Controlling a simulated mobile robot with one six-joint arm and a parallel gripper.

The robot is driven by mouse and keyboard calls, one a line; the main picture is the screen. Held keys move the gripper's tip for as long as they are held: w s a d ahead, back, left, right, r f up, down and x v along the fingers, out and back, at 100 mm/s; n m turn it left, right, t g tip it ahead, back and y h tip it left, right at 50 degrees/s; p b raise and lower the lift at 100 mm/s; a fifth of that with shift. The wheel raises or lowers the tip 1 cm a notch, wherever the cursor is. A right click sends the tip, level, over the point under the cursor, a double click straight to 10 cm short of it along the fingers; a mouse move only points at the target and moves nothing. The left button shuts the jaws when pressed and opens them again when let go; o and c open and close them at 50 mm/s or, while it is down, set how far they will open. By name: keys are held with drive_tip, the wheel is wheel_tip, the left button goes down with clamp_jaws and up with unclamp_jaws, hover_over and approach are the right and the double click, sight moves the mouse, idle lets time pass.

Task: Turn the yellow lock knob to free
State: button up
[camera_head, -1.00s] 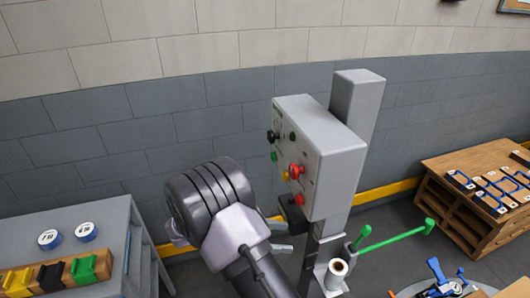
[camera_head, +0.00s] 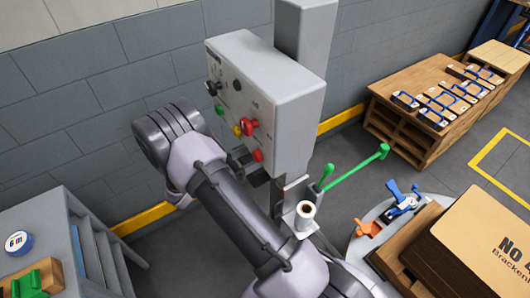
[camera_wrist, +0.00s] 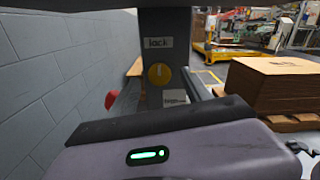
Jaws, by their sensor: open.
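The yellow lock knob (camera_wrist: 159,74) is a round yellow dial on a dark grey post face in the wrist view. I cannot read the knob's position. I cannot make the knob out in the head view. My gripper (camera_head: 244,161) is open, below the grey control box (camera_head: 272,95) and close to its lower edge, partly hidden by my arm. In the wrist view my gripper's housing fills the bottom, and the knob appears beyond it, apart from it.
The box carries a red mushroom button (camera_head: 249,127) and several other buttons. A green lever (camera_head: 355,167) and a paper roll (camera_head: 305,212) stand to its right.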

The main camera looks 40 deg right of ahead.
drive_tip(key=d, duration=0.3)
drive_tip(key=shift+d, duration=0.1)
clamp_jaws()
